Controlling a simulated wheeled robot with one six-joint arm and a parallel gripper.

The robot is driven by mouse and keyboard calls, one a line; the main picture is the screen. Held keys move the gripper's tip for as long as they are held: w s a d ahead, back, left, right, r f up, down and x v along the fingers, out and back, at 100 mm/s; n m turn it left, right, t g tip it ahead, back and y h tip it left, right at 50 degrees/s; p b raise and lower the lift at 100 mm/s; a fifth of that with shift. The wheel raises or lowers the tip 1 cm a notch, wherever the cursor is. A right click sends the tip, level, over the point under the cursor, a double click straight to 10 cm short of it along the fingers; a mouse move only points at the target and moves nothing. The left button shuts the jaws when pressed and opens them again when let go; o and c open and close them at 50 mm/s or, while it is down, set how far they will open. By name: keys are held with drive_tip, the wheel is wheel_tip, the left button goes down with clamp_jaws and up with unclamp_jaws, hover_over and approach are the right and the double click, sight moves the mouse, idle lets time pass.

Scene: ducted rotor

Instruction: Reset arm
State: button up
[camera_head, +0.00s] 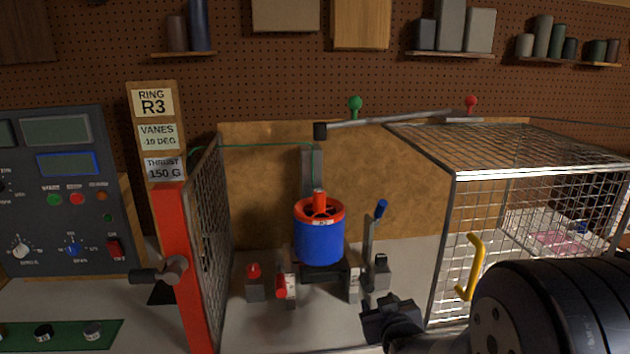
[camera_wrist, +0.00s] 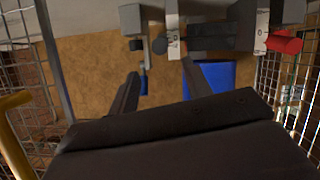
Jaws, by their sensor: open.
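My gripper (camera_head: 390,318) is low in front of the test stand, at the cage's open front, near the foot of the blue-handled lever (camera_head: 370,240). Its two dark fingers (camera_wrist: 160,88) are spread, with nothing held between them. The lever's blue handle (camera_wrist: 143,82) shows between the fingers in the wrist view, apart from them as far as I can tell. The ducted rotor (camera_head: 320,240), blue with a red ring on top, stands upright on its mount. Part of its blue duct (camera_wrist: 217,75) shows beyond the right finger. The black forearm (camera_head: 560,305) fills the lower right.
A mesh cage door with a yellow handle (camera_head: 474,265) stands close to my arm. A red post (camera_head: 183,260) and mesh panel bound the left. Red knobs (camera_head: 254,272) sit on the bench beside the mount. A control panel (camera_head: 60,190) stands far left.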

sight(371, 291)
drive_tip(key=p+x, duration=0.1)
drive_tip(key=x, duration=0.8)
drive_tip(key=shift+w+a+f+p, duration=0.1)
drive_tip(key=shift+f+p, duration=0.05)
drive_tip(key=shift+p, duration=0.15)
